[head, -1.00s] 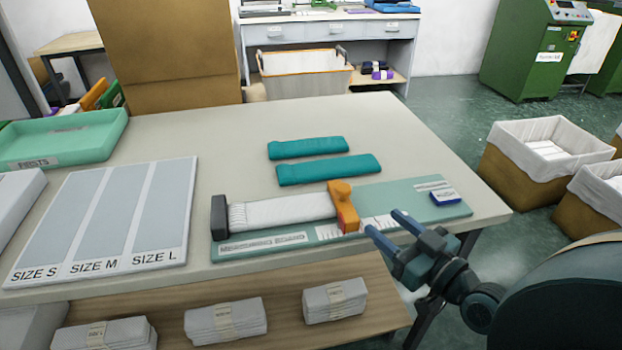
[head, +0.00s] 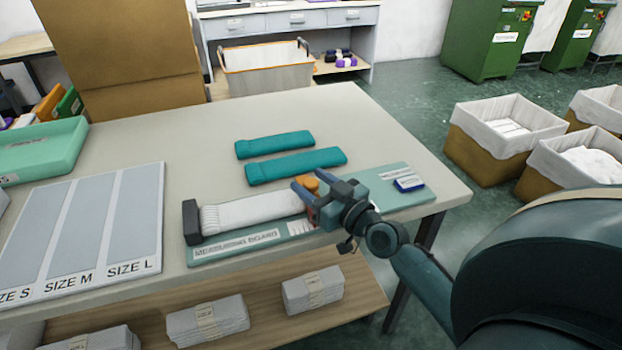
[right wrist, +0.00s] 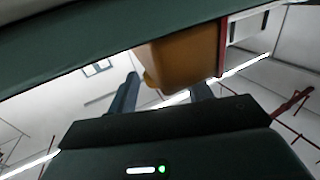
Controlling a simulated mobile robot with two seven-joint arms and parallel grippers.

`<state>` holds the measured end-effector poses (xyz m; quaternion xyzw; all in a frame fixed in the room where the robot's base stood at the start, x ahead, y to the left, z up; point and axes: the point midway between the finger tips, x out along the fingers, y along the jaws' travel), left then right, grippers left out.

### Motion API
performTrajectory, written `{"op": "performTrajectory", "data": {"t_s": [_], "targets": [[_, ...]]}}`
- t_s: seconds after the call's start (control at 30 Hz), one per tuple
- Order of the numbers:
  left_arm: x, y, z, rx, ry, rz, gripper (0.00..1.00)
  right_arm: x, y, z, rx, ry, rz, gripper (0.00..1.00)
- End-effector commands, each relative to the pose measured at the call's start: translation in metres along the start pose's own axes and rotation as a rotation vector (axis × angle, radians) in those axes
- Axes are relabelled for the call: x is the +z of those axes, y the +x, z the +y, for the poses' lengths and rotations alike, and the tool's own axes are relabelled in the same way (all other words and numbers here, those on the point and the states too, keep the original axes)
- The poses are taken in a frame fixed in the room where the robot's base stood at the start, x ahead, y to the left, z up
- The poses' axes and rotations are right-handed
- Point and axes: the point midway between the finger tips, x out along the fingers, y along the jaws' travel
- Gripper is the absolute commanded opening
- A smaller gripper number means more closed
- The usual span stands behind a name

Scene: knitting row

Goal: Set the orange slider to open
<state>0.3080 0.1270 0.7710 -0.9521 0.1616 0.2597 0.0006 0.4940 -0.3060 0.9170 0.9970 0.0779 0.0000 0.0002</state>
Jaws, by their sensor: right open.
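The orange slider (head: 308,183) stands upright on the green measuring board (head: 232,249), at the right end of a white knitted piece (head: 250,214). The piece lies between it and a dark end block (head: 191,222). My right gripper (head: 313,187) is open at the slider, with its fingers by the slider's top and its body hiding much of the slider's right side. In the right wrist view the slider (right wrist: 182,62) shows large between and just beyond the two fingers (right wrist: 165,92). I cannot tell whether they touch it. My left gripper is not in view.
Two teal knitted pieces (head: 296,166) lie behind the board. A blue-and-white block (head: 409,184) sits at its right end. A size mat (head: 82,232) and green tray (head: 40,150) are to the left. Folded bundles (head: 312,290) lie on the shelf below.

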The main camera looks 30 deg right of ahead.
Motion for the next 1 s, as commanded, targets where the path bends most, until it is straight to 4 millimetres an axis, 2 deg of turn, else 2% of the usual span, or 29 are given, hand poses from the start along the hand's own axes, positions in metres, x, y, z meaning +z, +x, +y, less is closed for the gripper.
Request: {"op": "performTrajectory", "data": {"t_s": [0.13,0.4,1.0], "targets": [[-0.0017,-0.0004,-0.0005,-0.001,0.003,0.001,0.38,-0.0003,0.0076,-0.0003,-0.001,0.001,0.000,0.50],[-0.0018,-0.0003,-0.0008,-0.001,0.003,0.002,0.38,0.0001,0.0082,-0.0003,-0.001,0.001,0.000,0.50],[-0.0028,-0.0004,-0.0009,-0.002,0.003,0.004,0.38,0.0000,0.0079,-0.0002,-0.001,0.000,0.000,0.01]]}}
